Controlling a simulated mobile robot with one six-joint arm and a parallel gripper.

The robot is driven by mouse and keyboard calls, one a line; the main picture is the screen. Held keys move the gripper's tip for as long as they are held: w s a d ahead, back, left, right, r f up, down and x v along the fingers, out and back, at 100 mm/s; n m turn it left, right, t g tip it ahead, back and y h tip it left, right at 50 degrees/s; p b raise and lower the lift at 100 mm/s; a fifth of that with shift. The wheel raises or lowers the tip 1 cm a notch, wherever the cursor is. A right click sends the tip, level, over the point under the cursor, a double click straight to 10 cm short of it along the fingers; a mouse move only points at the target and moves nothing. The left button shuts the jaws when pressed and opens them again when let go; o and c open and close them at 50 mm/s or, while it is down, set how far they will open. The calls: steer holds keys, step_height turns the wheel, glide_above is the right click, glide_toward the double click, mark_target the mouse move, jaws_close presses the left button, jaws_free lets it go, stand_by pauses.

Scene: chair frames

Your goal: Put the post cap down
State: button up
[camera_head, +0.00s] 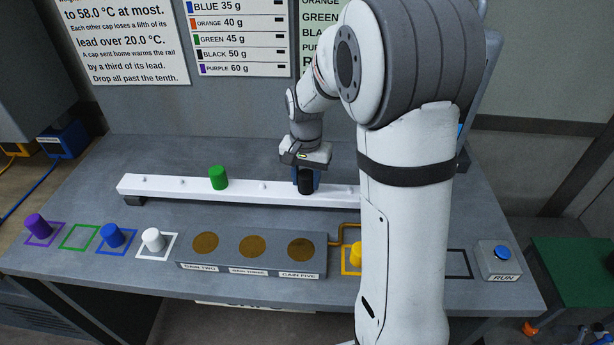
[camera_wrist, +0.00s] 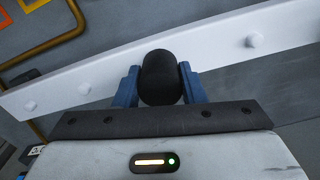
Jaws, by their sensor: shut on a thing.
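A black post cap (camera_head: 306,184) is at the white rail (camera_head: 265,194), toward its right part. My gripper (camera_head: 306,174) is above it with blue fingers shut on it. In the wrist view the black cap (camera_wrist: 160,78) sits between the two blue fingers (camera_wrist: 160,86), in front of the white rail (camera_wrist: 100,82). I cannot tell whether the cap is fully seated on a peg. A green cap (camera_head: 218,178) stands on the rail to the left.
Purple (camera_head: 38,225), blue (camera_head: 112,236) and white (camera_head: 153,240) caps stand in outlined squares at the front left. A grey box with three brown discs (camera_head: 252,246) is in the front middle. A yellow cap (camera_head: 355,256) is partly hidden by my arm. A RUN button (camera_head: 501,254) is at right.

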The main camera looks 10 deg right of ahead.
mark_target(306, 174)
steer(key=shift+f, duration=0.15)
steer(key=o, duration=1)
step_height(306, 174, up, 11)
steer(key=shift+r, duration=0.2)
steer(key=s+n+t, duration=0.1)
steer(key=s+n, duration=0.1)
steer(key=s, duration=0.5)
steer(key=s+f+n+t, duration=0.1)
steer(key=s+n, duration=0.1)
steer(key=s, duration=0.5)
steer(key=s+f+n+t, duration=0.1)
steer(key=s+n, duration=0.1)
steer(key=s, duration=0.5)
steer(key=shift+s+d, duration=0.15)
steer(key=shift+d, duration=0.2)
